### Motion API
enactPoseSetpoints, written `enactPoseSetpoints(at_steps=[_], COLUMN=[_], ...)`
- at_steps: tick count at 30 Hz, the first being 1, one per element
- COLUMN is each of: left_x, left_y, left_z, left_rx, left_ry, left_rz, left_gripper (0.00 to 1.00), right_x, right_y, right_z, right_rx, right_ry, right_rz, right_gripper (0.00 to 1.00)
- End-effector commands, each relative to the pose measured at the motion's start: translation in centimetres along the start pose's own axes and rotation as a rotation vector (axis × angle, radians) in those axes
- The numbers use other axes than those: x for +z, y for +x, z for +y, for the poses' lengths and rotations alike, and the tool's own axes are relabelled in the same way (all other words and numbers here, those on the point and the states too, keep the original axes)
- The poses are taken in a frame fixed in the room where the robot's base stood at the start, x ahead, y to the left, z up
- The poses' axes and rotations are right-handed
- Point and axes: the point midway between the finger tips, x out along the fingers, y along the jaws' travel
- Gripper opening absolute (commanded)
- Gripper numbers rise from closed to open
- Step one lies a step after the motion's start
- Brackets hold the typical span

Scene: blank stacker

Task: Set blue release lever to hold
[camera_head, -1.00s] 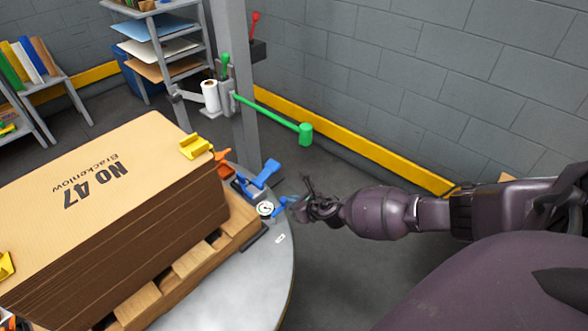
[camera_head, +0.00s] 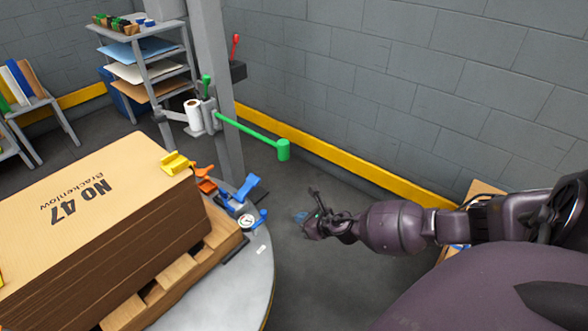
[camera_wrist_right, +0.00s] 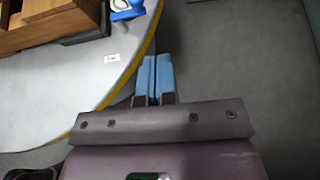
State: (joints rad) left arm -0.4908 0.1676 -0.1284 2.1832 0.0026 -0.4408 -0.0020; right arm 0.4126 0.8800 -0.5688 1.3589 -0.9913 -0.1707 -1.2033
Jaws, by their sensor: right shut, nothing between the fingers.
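A large blue lever (camera_head: 247,188) rises at a slant from the rim of the round grey table. A smaller blue lever (camera_head: 261,217) sits beside a white dial gauge (camera_head: 246,221). I cannot tell which of the two is the release lever. Part of the blue hardware also shows at the top of the right wrist view (camera_wrist_right: 126,12). My right gripper (camera_head: 301,217) is to the right of the small lever, apart from it, beyond the table edge. Its blue fingertips (camera_wrist_right: 154,76) are together and empty. My left gripper is out of view.
A cardboard stack (camera_head: 120,225) on a wooden pallet fills much of the table (camera_head: 250,285). An orange lever (camera_head: 205,180) and yellow clamp (camera_head: 177,163) stand near its corner. A green-handled arm (camera_head: 250,132) juts from the grey post.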

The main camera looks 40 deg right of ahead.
Motion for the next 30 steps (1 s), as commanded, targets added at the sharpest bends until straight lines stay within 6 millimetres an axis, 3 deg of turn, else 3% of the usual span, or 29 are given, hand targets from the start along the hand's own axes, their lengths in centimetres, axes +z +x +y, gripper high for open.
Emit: enactPoseSetpoints(at_steps=[3, 9, 30], left_x=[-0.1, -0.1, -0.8], left_y=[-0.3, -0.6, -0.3], left_z=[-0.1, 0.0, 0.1], left_rx=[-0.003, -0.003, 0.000], left_ry=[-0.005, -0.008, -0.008], left_rz=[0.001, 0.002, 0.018], left_gripper=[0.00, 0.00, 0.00], right_x=[0.3, 0.1, -0.1], right_y=[-1.5, -2.5, -2.6], right_z=[-0.2, -0.4, -0.4], right_rx=[0.000, 0.001, 0.001], right_ry=[0.000, 0.000, 0.017], right_rz=[-0.003, -0.001, 0.001], right_gripper=[0.00, 0.00, 0.00])
